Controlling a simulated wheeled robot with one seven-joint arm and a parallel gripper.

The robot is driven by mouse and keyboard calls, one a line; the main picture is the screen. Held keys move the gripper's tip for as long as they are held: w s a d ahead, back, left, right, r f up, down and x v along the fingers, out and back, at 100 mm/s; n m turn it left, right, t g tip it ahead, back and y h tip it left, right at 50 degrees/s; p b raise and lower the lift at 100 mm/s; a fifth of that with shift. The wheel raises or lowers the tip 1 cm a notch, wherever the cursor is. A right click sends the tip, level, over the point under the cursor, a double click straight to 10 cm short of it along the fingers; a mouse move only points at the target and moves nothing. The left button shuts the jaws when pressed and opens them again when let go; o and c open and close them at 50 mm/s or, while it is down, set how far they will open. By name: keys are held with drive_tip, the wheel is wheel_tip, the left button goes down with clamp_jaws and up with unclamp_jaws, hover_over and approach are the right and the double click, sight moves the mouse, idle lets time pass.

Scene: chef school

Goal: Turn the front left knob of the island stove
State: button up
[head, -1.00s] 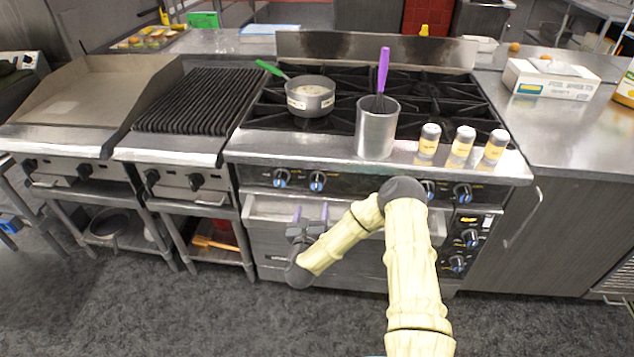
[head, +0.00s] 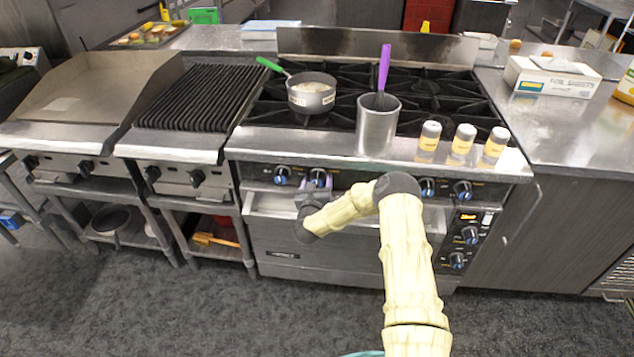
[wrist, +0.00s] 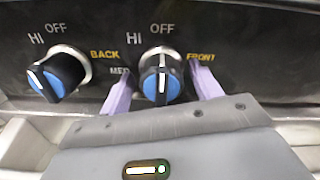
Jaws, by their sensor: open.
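The stove's front panel has a left pair of black knobs with blue faces. In the wrist view the knob beside the yellow "FRONT" label (wrist: 161,80) has its white line upright, pointing at "OFF". It also shows in the head view (head: 318,176). The knob beside "BACK" (wrist: 58,75) is to its left, with its line tilted. My gripper (wrist: 161,92) is open, its two purple fingers on either side of the front knob; I cannot tell whether they touch it. In the head view my gripper (head: 316,184) is just below that knob.
Two more stove knobs (head: 427,187) sit to the right on the panel. A saucepan (head: 311,96), a metal container (head: 376,130) with a purple-handled whisk and several yellow-labelled shakers (head: 462,145) stand on the stove top. A long oven handle runs below the panel.

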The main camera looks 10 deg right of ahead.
drive_tip(key=shift+d, duration=0.1)
drive_tip(key=c, duration=1)
drive_tip(key=shift+o, duration=0.2)
